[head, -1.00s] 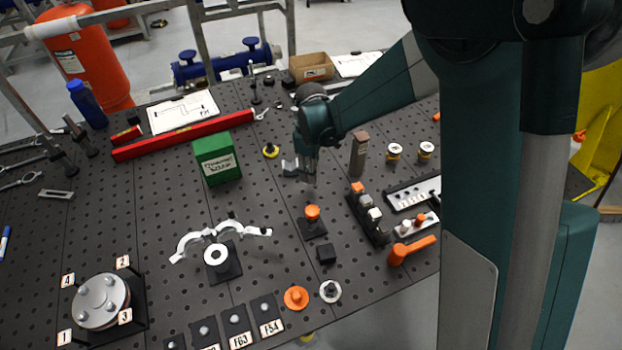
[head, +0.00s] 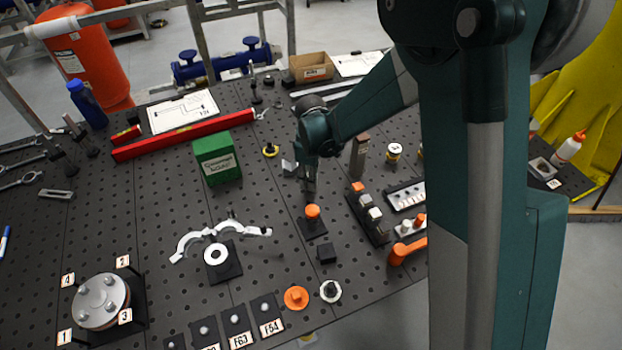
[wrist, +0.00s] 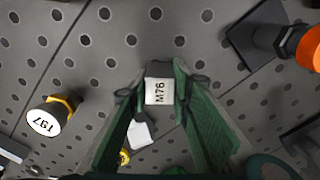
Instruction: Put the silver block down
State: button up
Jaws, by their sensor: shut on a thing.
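My gripper (wrist: 160,88) is shut on a small grey block (wrist: 158,70) with a white M76 label, seen between the fingertips in the wrist view; I take it as the silver block. In the head view my gripper (head: 308,188) points down just behind an orange knob (head: 312,211) on a black base. The block is mostly hidden there by the fingers. I cannot tell whether its underside touches the perforated board (head: 150,215).
The orange knob (wrist: 311,48) is at right in the wrist view. A T97-labelled black and yellow part (wrist: 48,118) is at left.

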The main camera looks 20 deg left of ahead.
jog(key=o, duration=1)
jog(key=shift+r, duration=0.1)
jog(key=shift+r, duration=6)
jog(key=shift+d, duration=0.1)
